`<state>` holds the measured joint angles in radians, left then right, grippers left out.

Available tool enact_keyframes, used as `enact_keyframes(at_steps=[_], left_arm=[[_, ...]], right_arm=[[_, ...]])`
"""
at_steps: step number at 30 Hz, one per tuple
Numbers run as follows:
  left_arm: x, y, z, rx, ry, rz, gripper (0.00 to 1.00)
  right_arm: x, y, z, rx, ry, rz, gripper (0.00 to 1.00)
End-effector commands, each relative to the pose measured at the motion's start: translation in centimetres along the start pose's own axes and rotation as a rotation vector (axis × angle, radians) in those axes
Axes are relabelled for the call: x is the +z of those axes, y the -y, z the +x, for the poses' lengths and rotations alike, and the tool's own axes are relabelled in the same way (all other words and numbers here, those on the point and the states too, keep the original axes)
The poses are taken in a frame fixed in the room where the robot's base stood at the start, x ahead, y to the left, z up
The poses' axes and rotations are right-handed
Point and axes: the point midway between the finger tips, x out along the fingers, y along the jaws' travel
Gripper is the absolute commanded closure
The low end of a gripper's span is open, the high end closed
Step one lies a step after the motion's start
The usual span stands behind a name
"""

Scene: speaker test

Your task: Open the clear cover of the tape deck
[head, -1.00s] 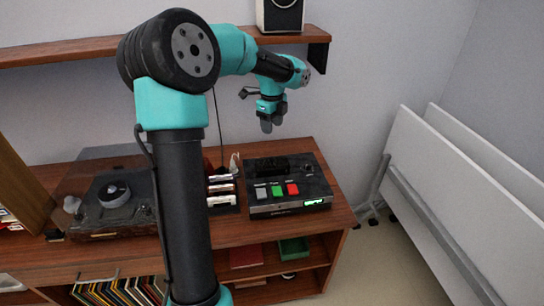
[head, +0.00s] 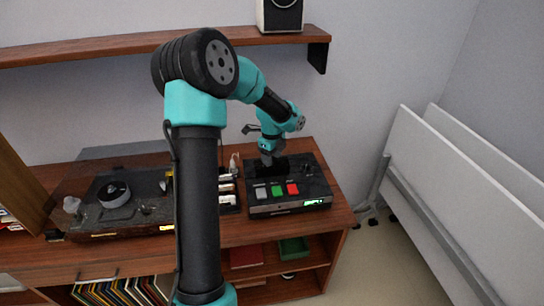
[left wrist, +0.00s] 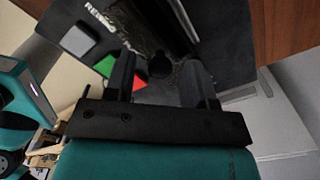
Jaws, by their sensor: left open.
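The tape deck (head: 317,185) is a black box with grey, green and red buttons on the right of the wooden cabinet. It also shows close up in the left wrist view (left wrist: 222,35). Its glossy dark cover (left wrist: 142,35) lies at the back of its top and looks shut; my gripper partly hides it in the head view. My left gripper (head: 267,158) is open, low over the back left of the deck. In the left wrist view its fingers (left wrist: 158,78) stand either side of a small dark round knob (left wrist: 160,64). I cannot tell whether they touch it. My right gripper is not in view.
A turntable (head: 115,210) stands on the cabinet to the left, with small cassette-like items (head: 227,188) beside the deck. A wall shelf (head: 150,42) with a speaker (head: 280,14) runs above. White panels (head: 450,170) lean at the right.

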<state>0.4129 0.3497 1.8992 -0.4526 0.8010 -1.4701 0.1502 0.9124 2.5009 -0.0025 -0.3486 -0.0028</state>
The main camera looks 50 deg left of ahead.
Motion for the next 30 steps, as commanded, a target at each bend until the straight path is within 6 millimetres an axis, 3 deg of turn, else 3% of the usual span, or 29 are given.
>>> enact_keyframes(at_steps=[6, 21, 30], left_arm=[[0.0, 0.01, -0.02, 0.0, 0.0, 0.0, 0.51], [0.0, 0.01, -0.05, -0.001, 0.0, 0.001, 0.99], [0.03, 0.0, -0.06, 0.0, 0.0, 0.0, 1.0]], right_arm=[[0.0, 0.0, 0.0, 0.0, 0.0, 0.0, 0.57], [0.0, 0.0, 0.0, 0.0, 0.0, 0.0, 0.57], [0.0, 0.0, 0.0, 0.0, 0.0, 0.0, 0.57]])
